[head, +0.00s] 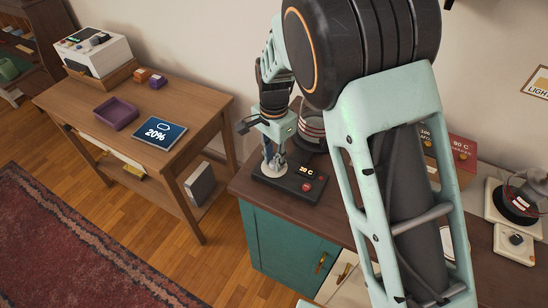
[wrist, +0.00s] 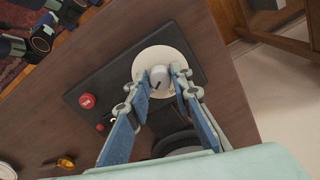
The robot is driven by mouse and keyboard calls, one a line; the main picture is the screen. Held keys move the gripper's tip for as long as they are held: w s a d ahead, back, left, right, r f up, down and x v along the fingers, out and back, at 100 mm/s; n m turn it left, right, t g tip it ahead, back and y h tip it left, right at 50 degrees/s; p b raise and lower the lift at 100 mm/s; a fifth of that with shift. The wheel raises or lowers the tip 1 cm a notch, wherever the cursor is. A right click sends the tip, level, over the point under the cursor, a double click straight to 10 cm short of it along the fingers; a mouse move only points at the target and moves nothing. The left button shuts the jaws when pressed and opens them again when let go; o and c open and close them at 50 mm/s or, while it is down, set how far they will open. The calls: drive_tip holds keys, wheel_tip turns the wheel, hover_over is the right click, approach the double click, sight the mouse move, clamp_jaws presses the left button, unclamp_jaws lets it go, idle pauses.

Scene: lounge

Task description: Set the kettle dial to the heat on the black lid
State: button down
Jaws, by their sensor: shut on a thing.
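The black kettle control base (head: 290,184) stands on the dark wooden counter. Its display (head: 307,170) reads 20 C, and a red button (head: 307,186) sits below it. My gripper (head: 270,160) reaches down to the pale round dial plate (head: 263,171). In the wrist view my gripper (wrist: 163,80) has its fingers on both sides of the grey dial knob (wrist: 159,72), shut on it. The knob's dark pointer mark faces down-left there. Tins stand behind my arm; a red one (head: 463,150) reads 90 C. I cannot make out a black lid.
On the right, another glass vessel (head: 525,200) stands near a white dial unit (head: 515,243). Floor shows between table and counter.

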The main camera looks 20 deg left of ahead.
drive_tip(key=shift+w+m, duration=0.1)
drive_tip(key=shift+m, duration=0.2)
drive_tip(key=c, duration=1.7)
unclamp_jaws()
drive_tip(key=shift+r, duration=0.1)
wheel_tip(320, 180, up, 12)
drive_tip(key=shift+f, duration=0.1)
